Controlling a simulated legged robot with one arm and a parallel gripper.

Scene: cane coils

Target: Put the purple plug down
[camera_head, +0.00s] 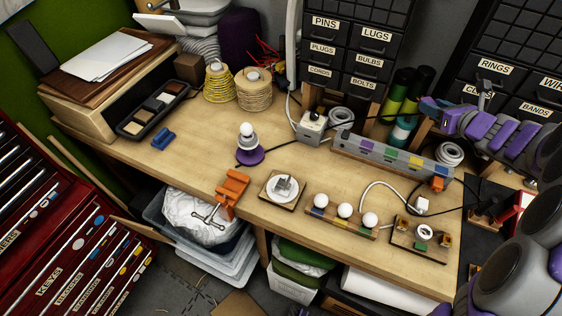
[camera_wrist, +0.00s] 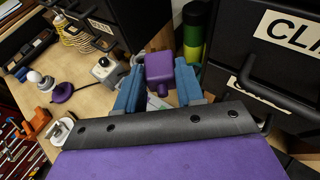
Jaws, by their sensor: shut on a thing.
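The purple plug (camera_wrist: 160,72) is a blocky purple piece held between the two blue fingers of my gripper (camera_wrist: 158,84) in the wrist view. In the head view my gripper (camera_head: 432,105) is at the upper right, raised in front of the dark drawer cabinets, above the back right of the workbench (camera_head: 220,150). I cannot clearly make out the plug from there. A long grey power strip (camera_head: 395,160) with coloured squares lies on the bench below and to the left of my gripper.
A lamp with a purple base (camera_head: 250,157), a grey box (camera_head: 312,126), a row of white bulbs (camera_head: 343,210) and an orange clamp (camera_head: 232,190) occupy the bench. Green and dark cylinders (camera_head: 405,95) stand near my gripper. Bare wood shows at centre-left.

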